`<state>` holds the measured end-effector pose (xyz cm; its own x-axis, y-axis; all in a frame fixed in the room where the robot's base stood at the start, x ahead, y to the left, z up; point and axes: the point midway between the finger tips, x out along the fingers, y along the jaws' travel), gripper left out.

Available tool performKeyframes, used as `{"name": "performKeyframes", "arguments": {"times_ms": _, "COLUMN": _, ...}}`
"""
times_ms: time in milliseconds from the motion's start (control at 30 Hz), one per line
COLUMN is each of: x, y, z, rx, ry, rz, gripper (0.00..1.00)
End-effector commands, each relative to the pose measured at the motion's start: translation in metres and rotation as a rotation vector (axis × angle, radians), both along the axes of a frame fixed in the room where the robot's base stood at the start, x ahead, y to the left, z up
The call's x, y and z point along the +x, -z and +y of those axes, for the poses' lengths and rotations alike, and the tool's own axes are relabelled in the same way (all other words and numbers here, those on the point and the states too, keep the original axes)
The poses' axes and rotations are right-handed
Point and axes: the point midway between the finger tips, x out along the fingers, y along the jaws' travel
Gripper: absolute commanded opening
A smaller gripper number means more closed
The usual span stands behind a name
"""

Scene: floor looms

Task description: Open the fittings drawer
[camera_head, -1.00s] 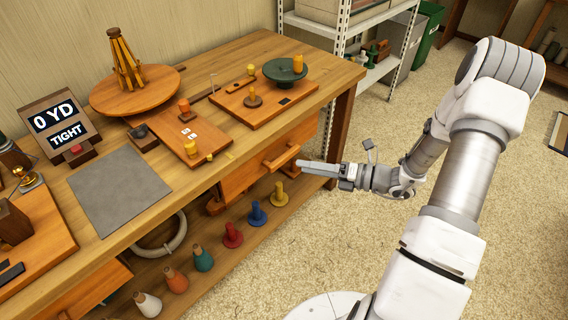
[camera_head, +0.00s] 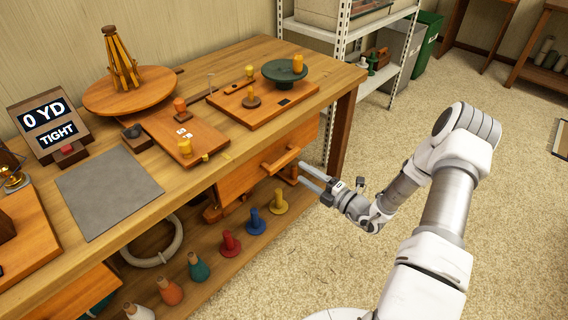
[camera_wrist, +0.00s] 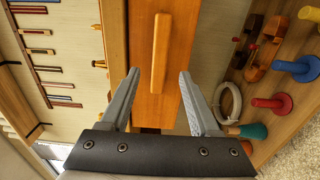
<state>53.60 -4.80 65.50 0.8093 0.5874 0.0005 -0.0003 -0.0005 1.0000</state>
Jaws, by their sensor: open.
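The fittings drawer (camera_head: 236,183) is an orange-brown wooden front under the workbench top, and it looks shut. Its wooden bar handle (camera_head: 281,160) sticks out toward my side. My gripper (camera_head: 306,177) is open and empty, just in front of the drawer and slightly right of and below the handle in the head view. In the wrist view the handle (camera_wrist: 160,52) lies ahead, between the lines of the two fingers (camera_wrist: 158,88). The fingertips appear apart from it.
The workbench top (camera_head: 225,112) holds a grey mat (camera_head: 108,190), a round turntable and wooden boards. Coloured bobbins, such as a blue one (camera_head: 255,222), stand on the lower shelf. A bench leg (camera_head: 343,135) is right of the drawer. The carpet to the right is clear.

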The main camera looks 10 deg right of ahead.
Motion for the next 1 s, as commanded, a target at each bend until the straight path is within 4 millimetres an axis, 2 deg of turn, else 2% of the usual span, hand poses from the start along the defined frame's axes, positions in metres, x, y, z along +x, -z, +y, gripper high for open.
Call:
{"name": "performKeyframes", "arguments": {"times_ms": 200, "x": 0.039, "y": 0.002, "z": 0.03, "rx": -0.002, "ry": -0.005, "rz": -0.003, "gripper": 0.62}}
{"name": "performKeyframes", "arguments": {"times_ms": 400, "x": 0.063, "y": 0.002, "z": 0.047, "rx": -0.002, "ry": -0.003, "rz": -0.001, "gripper": 0.62}}
{"name": "performKeyframes", "arguments": {"times_ms": 600, "x": 0.072, "y": 0.0, "z": 0.053, "rx": 0.0, "ry": -0.001, "rz": 0.0, "gripper": 0.62}}
{"name": "performKeyframes", "arguments": {"times_ms": 867, "x": 0.073, "y": 0.0, "z": 0.053, "rx": 0.0, "ry": -0.001, "rz": 0.0, "gripper": 0.62}}
{"name": "performKeyframes", "arguments": {"times_ms": 1000, "x": 0.073, "y": 0.0, "z": 0.053, "rx": 0.0, "ry": -0.001, "rz": 0.0, "gripper": 0.37}}
